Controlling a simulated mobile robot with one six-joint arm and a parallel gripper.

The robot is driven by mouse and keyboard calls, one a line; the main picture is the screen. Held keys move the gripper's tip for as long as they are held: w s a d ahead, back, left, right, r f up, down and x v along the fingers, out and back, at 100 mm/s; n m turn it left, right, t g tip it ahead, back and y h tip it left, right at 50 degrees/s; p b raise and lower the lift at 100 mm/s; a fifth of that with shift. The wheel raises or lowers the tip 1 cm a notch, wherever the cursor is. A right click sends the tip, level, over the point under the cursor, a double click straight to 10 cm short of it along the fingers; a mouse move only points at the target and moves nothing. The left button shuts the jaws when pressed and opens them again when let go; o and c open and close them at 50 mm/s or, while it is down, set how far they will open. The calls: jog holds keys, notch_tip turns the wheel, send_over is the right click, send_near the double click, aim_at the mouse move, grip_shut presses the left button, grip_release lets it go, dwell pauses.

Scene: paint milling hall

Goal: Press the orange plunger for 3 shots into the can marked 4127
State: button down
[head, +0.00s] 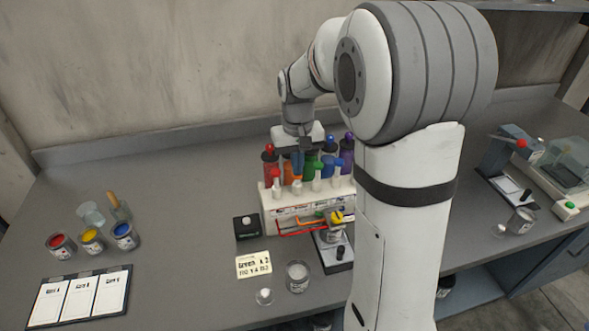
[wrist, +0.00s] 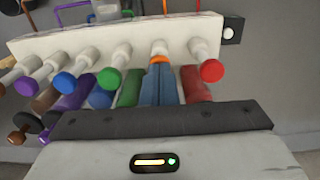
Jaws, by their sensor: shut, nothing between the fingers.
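My gripper (wrist: 160,72) is shut and empty, with its blue-grey fingers together. In the wrist view the fingertips overlap the orange plunger (wrist: 158,59), which shows only as a thin orange rim on a white stem. I cannot tell whether they touch it. In the head view my gripper (head: 297,174) is above the white dispenser rack, in front of the orange bottle (head: 288,172).
The red plunger (wrist: 212,70) and green plunger (wrist: 109,78) flank the orange one. A small black box (head: 246,227) stands left of the white rack (head: 270,213).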

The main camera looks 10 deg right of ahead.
jog(key=shift+r+p, duration=1.35)
jog(key=shift+r, duration=0.4)
jog(key=shift+f, duration=0.15)
jog(key=shift+f+b, duration=1.25)
jog(key=shift+f, duration=0.4)
jog(key=shift+r, duration=0.1)
jog(key=shift+r+p, duration=1.3)
jog(key=shift+r, duration=0.4)
jog(key=shift+r, duration=0.1)
notch_tip(320, 180, up, 5)
jog(key=p, duration=0.3)
jog(key=shift+p, duration=0.3)
